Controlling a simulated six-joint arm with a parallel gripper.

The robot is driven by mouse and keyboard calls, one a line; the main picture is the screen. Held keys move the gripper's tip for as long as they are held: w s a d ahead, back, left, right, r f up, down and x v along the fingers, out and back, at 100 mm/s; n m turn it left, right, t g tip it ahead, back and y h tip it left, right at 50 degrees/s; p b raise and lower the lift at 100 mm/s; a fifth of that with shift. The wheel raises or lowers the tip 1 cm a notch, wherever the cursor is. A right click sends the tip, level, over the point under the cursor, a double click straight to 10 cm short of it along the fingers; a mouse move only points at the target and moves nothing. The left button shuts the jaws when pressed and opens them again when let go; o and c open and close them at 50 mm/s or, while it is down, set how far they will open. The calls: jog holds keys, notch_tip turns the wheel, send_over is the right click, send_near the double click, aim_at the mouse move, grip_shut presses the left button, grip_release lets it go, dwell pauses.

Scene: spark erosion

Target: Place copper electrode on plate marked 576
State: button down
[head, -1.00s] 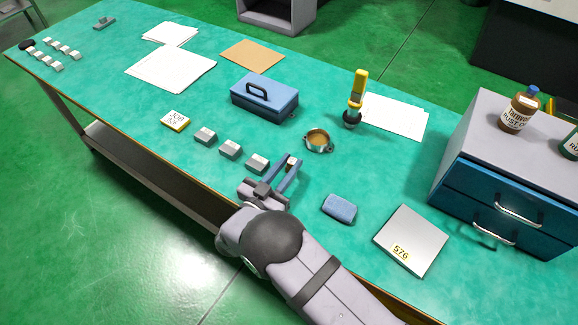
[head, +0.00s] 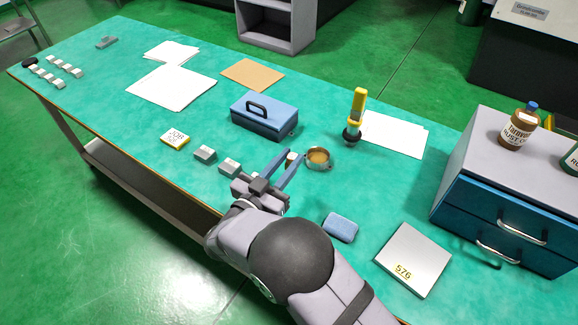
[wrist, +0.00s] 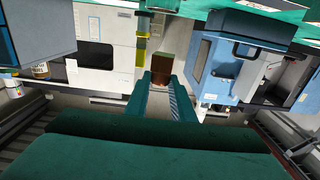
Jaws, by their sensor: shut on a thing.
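The copper electrode (wrist: 162,70), a small brown block, is gripped between the blue fingertips in the wrist view. In the head view my gripper (head: 284,164) is over the middle of the table, the electrode (head: 291,158) at its tips, just left of a round brass cup in the picture. It appears raised above the table. The plate marked 576 (head: 412,248), a flat light-grey square, lies at the right front of the table, its top bare. It is well to the right of my gripper.
A blue sponge (head: 341,227) lies between my arm and the plate. Grey blocks (head: 204,153), the brass cup (head: 318,152), a blue toolbox (head: 264,116) and a yellow-handled tool (head: 357,103) stand nearby. A blue drawer cabinet (head: 500,215) borders the plate's right side.

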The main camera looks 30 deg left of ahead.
jog(key=shift+r, duration=0.1)
jog(key=shift+m+h, duration=0.3)
jog(key=shift+h, duration=0.2)
jog(key=r, duration=0.1)
jog(key=w+d+r, duration=0.1)
jog(key=w+r, duration=0.1)
jog(key=r, duration=0.1)
jog(key=shift+d, duration=0.15)
jog(key=d, duration=0.2)
jog(key=m+g+h, duration=0.3)
jog(key=m+h, duration=0.3)
jog(key=h, duration=0.3)
send_over(392, 265)
notch_tip(392, 265, down, 2)
jog(key=shift+f+b, duration=0.35)
jog(key=shift+f, duration=4.8)
